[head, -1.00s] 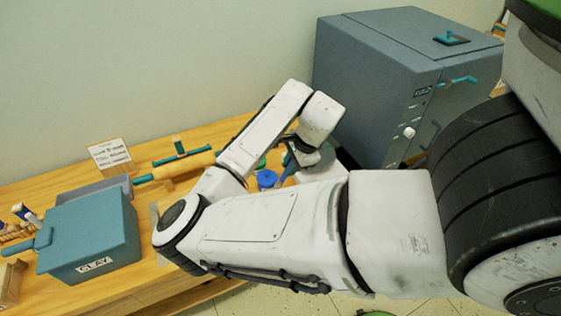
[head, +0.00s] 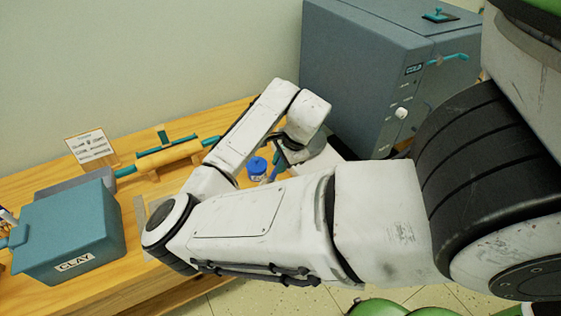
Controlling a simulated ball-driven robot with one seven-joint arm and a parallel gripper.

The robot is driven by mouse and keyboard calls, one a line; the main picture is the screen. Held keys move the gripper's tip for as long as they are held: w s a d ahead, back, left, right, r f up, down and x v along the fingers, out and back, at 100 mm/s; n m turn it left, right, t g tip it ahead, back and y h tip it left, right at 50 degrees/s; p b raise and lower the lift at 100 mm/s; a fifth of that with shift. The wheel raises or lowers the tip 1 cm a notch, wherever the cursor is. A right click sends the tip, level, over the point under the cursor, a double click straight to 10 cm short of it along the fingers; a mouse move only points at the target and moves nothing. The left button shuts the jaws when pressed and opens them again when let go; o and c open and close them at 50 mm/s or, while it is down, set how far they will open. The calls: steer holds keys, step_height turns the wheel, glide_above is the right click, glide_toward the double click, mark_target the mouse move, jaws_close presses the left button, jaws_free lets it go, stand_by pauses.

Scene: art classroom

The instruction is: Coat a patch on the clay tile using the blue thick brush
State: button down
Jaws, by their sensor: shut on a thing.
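My gripper (head: 281,158) is over the wooden table, mostly hidden behind my own arm links. A slim blue shape, which looks like the blue thick brush (head: 275,171), points down from it, and the gripper is shut on it. A blue jar (head: 257,168) stands on the table just left of the brush. I cannot tell whether the brush tip touches anything. I cannot make out the clay tile; my forearm covers the table in front of the jar.
A teal box labelled CLAY (head: 75,230) stands at the left of the table (head: 150,272). Behind it are a rolling pin (head: 168,157) with teal handles and a small sign card (head: 92,146). A large grey-blue kiln (head: 355,75) stands at the back right.

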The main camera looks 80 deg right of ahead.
steer(key=shift+f+b, duration=0.3)
steer(key=shift+f, duration=0.35)
stand_by(1.9)
steer(key=shift+r+p, duration=3.15)
steer(key=shift+r, duration=0.45)
